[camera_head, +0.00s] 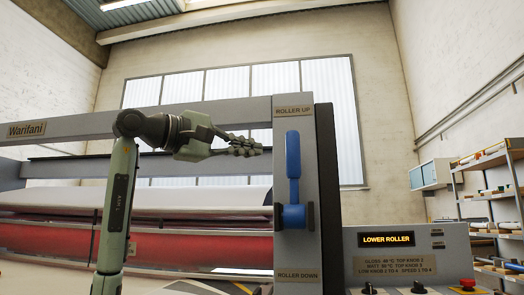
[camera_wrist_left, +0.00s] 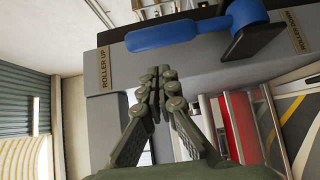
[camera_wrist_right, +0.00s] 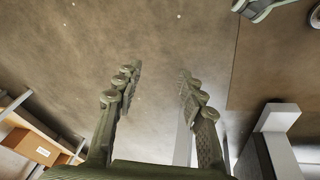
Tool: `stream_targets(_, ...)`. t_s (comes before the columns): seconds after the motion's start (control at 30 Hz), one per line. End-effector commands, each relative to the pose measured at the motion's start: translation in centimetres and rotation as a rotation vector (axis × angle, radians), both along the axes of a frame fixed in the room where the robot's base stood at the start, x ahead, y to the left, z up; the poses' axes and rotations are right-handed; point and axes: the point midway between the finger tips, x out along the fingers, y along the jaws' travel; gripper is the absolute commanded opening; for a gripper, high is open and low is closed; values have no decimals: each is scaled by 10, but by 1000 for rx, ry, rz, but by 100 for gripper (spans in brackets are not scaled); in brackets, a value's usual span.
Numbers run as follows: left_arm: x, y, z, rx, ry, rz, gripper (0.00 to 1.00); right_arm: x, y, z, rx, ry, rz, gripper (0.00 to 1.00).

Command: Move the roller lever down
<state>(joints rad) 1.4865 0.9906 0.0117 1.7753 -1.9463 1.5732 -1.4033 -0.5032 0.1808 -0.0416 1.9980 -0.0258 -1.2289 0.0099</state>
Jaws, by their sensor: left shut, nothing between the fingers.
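The blue roller lever (camera_head: 293,155) stands upright on the laminator's grey end post (camera_head: 297,250), its handle toward the ROLLER UP label and its hub (camera_head: 294,216) below. My left gripper (camera_head: 258,147) is shut and empty, just left of the lever's handle, pointing right. In the left wrist view the closed fingertips (camera_wrist_left: 158,75) are near the post's edge, and the blue lever (camera_wrist_left: 170,35) lies beyond them, apart as far as I can see. My right gripper (camera_wrist_right: 155,80) is open and empty in the right wrist view, above the floor. It is not in the head view.
A control panel (camera_head: 408,258) with a lit LOWER ROLLER display, knobs and a red button (camera_head: 467,284) stands right of the post. The laminator's upper beam (camera_head: 200,117) runs left behind my left arm. Shelves (camera_head: 490,180) stand at far right.

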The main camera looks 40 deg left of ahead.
Motion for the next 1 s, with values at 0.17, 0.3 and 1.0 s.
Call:
stream_targets(0.17,35,-10,0,-2,5,-7,0,-6,2,-12,8,15,3,40)
stream_targets(0.3,57,-15,0,-3,3,-7,0,-6,5,-20,18,17,2,40)
stream_targets(1.0,76,-18,-1,3,-5,-3,0,-1,4,-31,20,14,-2,40)
